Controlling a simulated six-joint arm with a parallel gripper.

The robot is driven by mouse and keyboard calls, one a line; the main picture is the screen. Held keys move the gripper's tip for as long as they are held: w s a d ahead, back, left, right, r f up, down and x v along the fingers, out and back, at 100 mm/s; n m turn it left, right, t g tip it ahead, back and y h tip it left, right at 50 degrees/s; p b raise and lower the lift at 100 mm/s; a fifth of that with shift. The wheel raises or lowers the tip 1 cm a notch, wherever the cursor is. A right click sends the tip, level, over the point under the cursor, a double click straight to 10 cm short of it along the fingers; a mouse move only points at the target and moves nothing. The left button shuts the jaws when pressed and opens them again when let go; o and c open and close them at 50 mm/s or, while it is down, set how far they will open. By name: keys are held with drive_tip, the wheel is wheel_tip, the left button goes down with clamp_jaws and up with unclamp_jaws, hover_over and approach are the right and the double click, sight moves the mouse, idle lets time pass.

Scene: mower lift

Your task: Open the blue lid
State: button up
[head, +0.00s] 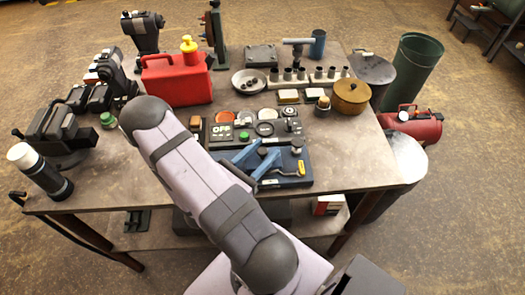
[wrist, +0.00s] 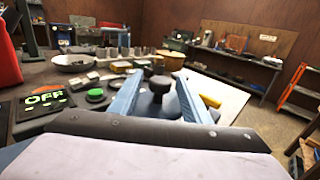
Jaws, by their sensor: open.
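A flat dark blue lid (head: 292,182) lies on the near right part of the bench, below the control panel. A black knob (head: 297,144) stands at its far right. My gripper (head: 269,150), with two light blue fingers, reaches over the lid from the left. The fingers are apart and nothing is gripped. In the wrist view a black knob (wrist: 157,86) shows in the gap between the fingers of my gripper (wrist: 152,84). I cannot tell how far ahead of the fingertips it is. My arm and fingers hide the left part of the lid.
A control panel (head: 220,131) with an OFF display and a green button lies behind the lid. A yellow tag (head: 301,168) is at the lid's right. A red can (head: 176,80), a brown pot (head: 350,97) and a bowl (head: 249,82) stand farther back. The bench's right front is clear.

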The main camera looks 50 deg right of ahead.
clamp_jaws()
drive_tip(key=w+a, duration=0.6)
drive_tip(key=shift+b, duration=0.4)
unclamp_jaws()
drive_tip(key=shift+a, duration=0.1)
drive_tip(key=shift+a+f+b, duration=0.1)
drive_tip(key=shift+a+b, duration=0.3)
drive_tip(key=shift+a, duration=0.1)
drive_tip(key=shift+a+b, duration=1.2)
drive_tip(key=shift+a, duration=1.9)
